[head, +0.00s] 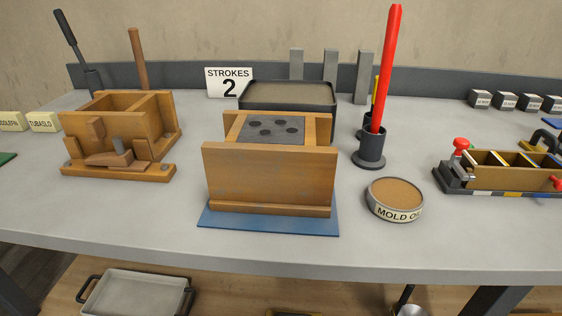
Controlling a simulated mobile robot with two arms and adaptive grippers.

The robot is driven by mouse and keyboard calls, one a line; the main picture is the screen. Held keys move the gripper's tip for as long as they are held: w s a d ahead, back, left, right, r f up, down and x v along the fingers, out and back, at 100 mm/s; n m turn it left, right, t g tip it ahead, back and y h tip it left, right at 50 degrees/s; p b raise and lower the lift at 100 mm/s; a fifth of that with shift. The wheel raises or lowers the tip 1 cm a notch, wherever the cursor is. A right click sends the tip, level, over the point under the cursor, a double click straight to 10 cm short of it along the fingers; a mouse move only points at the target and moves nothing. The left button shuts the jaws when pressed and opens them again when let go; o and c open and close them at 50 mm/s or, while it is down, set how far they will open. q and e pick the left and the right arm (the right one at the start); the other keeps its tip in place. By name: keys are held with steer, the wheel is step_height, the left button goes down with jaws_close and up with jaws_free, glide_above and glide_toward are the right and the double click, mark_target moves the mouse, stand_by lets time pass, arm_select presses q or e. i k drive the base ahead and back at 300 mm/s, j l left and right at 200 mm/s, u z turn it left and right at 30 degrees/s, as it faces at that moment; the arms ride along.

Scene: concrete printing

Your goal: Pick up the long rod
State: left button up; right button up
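A long red rod (387,62) stands nearly upright, leaning slightly right, in a black cylindrical holder (369,150) on the grey worktable (130,215). It is the longest rod in view. Its lower end is hidden inside the holder. Neither of my grippers is in view.
A wooden mold (269,178) on a blue mat (268,222) stands left of the holder. A round "MOLD O..." tin (395,199) sits in front of it. A dark tray (290,93) and grey bars (363,76) stand behind. Bare tabletop lies along the front.

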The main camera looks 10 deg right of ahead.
mark_target(59, 14)
steer(key=j+z, duration=0.7)
steer(key=j, duration=0.25)
steer(key=i, duration=0.05)
